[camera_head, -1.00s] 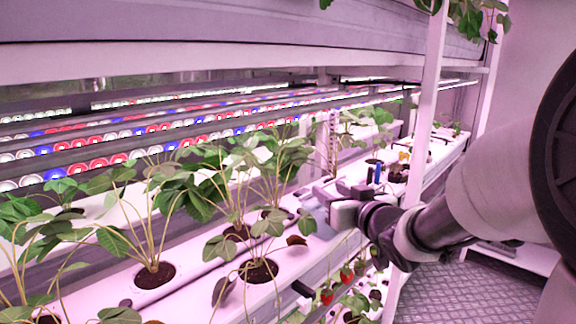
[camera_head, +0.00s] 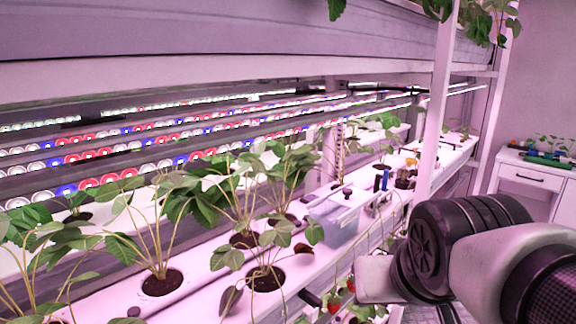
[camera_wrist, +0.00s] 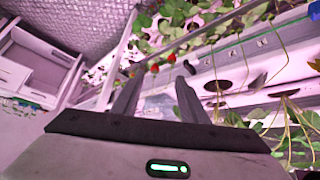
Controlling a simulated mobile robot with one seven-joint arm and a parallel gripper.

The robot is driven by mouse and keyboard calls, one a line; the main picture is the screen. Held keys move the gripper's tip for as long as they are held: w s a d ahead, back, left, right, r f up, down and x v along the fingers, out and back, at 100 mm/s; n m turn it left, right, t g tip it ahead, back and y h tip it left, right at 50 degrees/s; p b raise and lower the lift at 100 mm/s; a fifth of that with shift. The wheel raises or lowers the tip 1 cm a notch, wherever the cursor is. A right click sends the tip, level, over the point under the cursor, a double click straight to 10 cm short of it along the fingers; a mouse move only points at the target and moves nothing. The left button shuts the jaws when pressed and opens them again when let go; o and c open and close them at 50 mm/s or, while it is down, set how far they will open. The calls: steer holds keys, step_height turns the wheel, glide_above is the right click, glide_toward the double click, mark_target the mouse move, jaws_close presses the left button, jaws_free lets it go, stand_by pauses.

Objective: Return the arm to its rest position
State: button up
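My gripper (camera_wrist: 155,88) shows in the wrist view with its two dark fingers apart and nothing held between them. In the head view my arm is folded at the lower right, in front of the rack's edge, and the fingertips cannot be made out there. The arm is clear of the plants on the near shelf. The wrist view looks down past the fingers at the rack's side, with red strawberries (camera_wrist: 176,59) beyond the fingertips.
A white growing shelf (camera_head: 205,262) with potted strawberry plants (camera_head: 160,282) fills the left and middle. A bluish bin (camera_head: 338,222) stands on its right part. A white rack post (camera_head: 436,110) rises near my arm. White drawers (camera_head: 530,177) stand at the far right.

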steer(key=s+r+g+p, duration=0.1)
steer(key=s+r+p, duration=0.3)
steer(key=r+p, duration=0.7)
steer(key=shift+s+a+r+g+y+p, duration=0.2)
steer(key=shift+s+a+g+y+p, duration=0.15)
steer(key=shift+p, duration=0.45)
